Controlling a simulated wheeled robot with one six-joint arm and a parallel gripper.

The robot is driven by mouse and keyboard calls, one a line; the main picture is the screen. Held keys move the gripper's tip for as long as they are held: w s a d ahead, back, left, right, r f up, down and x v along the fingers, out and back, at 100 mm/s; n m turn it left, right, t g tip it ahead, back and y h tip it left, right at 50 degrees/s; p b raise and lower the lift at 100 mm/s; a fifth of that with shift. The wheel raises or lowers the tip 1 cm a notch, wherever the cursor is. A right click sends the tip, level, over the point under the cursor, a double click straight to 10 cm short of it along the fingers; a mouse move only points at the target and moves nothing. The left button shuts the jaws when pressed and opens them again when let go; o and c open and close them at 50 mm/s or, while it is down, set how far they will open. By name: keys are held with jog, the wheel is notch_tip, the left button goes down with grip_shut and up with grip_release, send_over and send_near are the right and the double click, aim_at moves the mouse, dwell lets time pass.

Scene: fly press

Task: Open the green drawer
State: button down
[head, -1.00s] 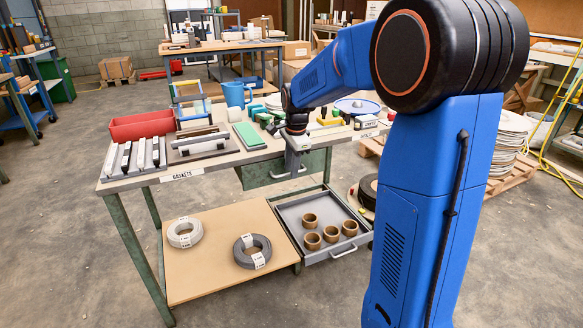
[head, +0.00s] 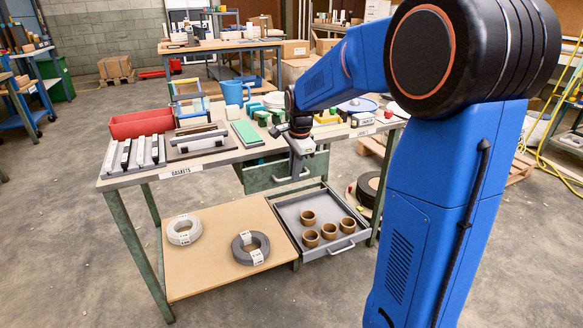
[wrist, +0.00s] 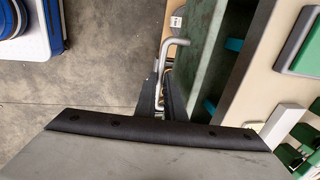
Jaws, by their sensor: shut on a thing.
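The green drawer (head: 262,178) hangs under the bench top, above an open grey drawer. In the wrist view its green front (wrist: 197,50) stands away from the bench edge. A dark gap with teal things inside shows behind it, so it is partly open. Its pale bar handle (wrist: 168,52) runs down between my dark fingers. My gripper (wrist: 160,100) is shut on this handle; the exact contact is partly hidden. In the head view my gripper (head: 294,172) is at the drawer front, reaching down past the bench edge.
The grey drawer (head: 285,214) below stands open with several brown rings. Two coils lie on the lower shelf (head: 205,278). The floor in front is clear.

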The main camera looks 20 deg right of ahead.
jog(key=s, duration=1.6)
jog(key=shift+s, duration=0.4)
jog(key=c, duration=1.8)
grip_release()
jog(key=shift+c, duration=0.2)
jog(key=shift+r, duration=0.1)
jog(key=s+r, duration=0.3)
jog(key=r, duration=1.4)
jog(key=shift+s+f, duration=0.1)
jog(key=shift+s, duration=0.05)
jog(key=s+a+f+n+t, duration=0.1)
jog(key=s+a+f+n, duration=0.2)
jog(key=s+f+n, duration=0.4)
jog(key=s+a+f+n+t, duration=0.1)
jog(key=s+a+f+n, duration=0.2)
jog(key=s+f+n, duration=0.4)
jog(key=n, duration=0.3)
jog(key=shift+f+n+t, duration=0.3)
jog(key=shift+n, duration=0.1)
